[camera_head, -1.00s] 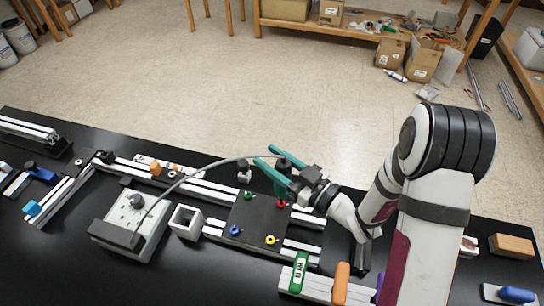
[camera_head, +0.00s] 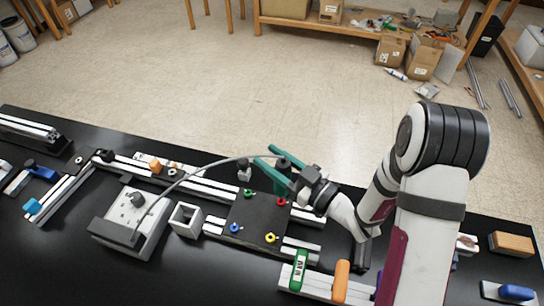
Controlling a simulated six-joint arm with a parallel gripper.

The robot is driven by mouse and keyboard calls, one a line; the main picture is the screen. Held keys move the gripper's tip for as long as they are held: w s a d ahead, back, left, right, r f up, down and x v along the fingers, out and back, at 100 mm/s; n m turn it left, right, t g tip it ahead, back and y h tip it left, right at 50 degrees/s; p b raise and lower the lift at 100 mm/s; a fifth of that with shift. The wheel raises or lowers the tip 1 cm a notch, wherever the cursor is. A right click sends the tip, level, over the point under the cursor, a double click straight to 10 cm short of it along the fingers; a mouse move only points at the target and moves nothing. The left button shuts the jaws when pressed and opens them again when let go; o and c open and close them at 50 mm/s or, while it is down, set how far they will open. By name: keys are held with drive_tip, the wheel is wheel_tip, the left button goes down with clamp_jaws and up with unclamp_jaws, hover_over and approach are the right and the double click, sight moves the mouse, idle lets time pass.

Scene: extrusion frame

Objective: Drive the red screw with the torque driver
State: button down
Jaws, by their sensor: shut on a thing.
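My gripper (camera_head: 279,168), with teal fingers, is shut on the torque driver (camera_head: 282,183), a dark upright cylinder with a green body. A grey cable runs from the driver to the white control box. The driver stands just above or at the red screw (camera_head: 282,201), at the far right corner of a black plate (camera_head: 254,216). I cannot tell whether the tip touches the screw. The plate also carries a green screw (camera_head: 249,193), a blue screw (camera_head: 235,228) and a yellow screw (camera_head: 270,238).
The white control box (camera_head: 128,224) stands left of the plate, beside a square white tube (camera_head: 186,218). Extrusion rails (camera_head: 205,186) run behind and under the plate. Green (camera_head: 299,268) and orange (camera_head: 341,280) handled tools lie in front. The black tabletop is clear at the front left.

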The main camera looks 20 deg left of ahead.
drive_tip(key=shift+f, duration=0.35)
idle(1.2)
drive_tip(key=shift+r, duration=0.15)
idle(0.3)
drive_tip(key=shift+r, duration=1.45)
wheel_tip(320, 180, up, 3)
